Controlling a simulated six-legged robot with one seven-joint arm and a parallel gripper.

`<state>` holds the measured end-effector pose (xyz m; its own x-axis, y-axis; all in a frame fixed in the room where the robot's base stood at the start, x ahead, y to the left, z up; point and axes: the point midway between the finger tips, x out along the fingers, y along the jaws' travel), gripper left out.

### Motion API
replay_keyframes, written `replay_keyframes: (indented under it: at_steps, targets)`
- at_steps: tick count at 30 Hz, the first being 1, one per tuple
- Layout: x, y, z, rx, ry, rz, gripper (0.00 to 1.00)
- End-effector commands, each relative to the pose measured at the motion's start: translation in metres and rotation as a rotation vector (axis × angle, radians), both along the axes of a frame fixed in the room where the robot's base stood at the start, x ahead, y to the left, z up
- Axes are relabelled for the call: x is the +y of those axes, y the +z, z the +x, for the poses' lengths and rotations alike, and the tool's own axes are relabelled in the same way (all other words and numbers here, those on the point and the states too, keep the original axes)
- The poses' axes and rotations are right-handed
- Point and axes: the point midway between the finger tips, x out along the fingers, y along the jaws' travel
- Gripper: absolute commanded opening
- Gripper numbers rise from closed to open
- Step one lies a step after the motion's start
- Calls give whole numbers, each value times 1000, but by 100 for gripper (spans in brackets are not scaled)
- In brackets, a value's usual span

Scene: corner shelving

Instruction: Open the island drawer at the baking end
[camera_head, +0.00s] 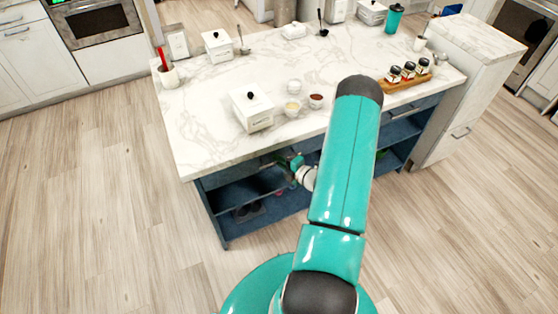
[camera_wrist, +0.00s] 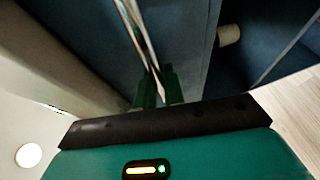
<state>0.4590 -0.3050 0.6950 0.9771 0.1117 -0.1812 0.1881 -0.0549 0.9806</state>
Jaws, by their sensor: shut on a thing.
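The island (camera_head: 310,85) has a white marble top over a dark blue body with open shelves. A blue drawer front (camera_head: 222,178) shows under the top's left front edge, partly hidden by my arm. My gripper (camera_head: 295,162) is at the island's front, just below the countertop edge. In the wrist view the green fingers of my gripper (camera_wrist: 158,86) are shut on a thin metal drawer handle (camera_wrist: 138,30). The handle runs along a blue front (camera_wrist: 185,35). I cannot tell whether this drawer stands out from the island.
White canisters (camera_head: 252,110), small bowls (camera_head: 292,108) and a wooden board with jars (camera_head: 408,82) stand on the top. A lower shelf (camera_head: 290,203) is below the drawers. The wood floor (camera_head: 110,200) to the left is clear.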

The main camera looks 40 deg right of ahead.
Motion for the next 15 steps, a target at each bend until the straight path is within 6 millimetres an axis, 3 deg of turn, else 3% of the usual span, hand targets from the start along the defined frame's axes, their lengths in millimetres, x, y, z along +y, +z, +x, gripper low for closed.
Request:
replay_keyframes:
  at_steps: [8,15]
  targets:
    - [11,0,-41,2,-4,3,0]
    - [31,0,-109,1,-7,5,0]
